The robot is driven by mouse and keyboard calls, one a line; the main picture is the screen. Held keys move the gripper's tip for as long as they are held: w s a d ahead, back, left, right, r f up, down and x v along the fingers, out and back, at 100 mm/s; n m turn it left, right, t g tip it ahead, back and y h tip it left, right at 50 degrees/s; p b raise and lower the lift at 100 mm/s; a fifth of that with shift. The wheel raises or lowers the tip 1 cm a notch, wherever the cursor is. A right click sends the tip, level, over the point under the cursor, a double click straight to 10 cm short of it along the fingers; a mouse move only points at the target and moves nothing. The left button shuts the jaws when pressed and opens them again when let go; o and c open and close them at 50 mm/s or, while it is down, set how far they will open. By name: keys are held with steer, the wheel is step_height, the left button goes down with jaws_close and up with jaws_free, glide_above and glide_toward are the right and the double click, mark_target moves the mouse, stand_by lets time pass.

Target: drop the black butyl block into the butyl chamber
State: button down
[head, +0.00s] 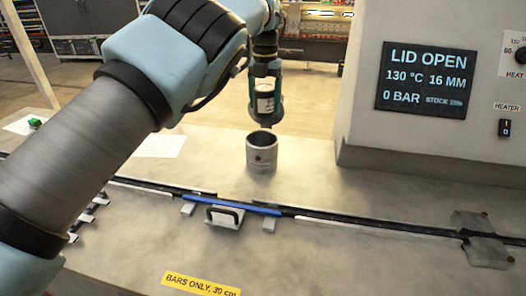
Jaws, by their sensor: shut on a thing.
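The black butyl block (265,88) is held upright between the fingers of my gripper (265,112), with a pale label on its face. My gripper is shut on it and points down. A short grey-white cylinder (262,158) with a dark open top, which looks like the butyl chamber, stands on the bench directly below in the picture. The fingertips appear a little above its rim, with a small gap. The exact depth between block and opening cannot be told from this one view.
A machine housing with a display (426,80) reading "LID OPEN" stands at the right. A dark rail with a blue bar (232,204) and a black handle (224,213) runs across in front. Paper sheets (160,146) lie at the left. The bench around the cylinder is clear.

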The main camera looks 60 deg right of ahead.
mark_target(264, 87)
steer(key=shift+f, duration=2.95)
jaws_free()
step_height(264, 87, up, 11)
steer(key=shift+f+b, duration=0.1)
steer(key=shift+b, duration=0.8)
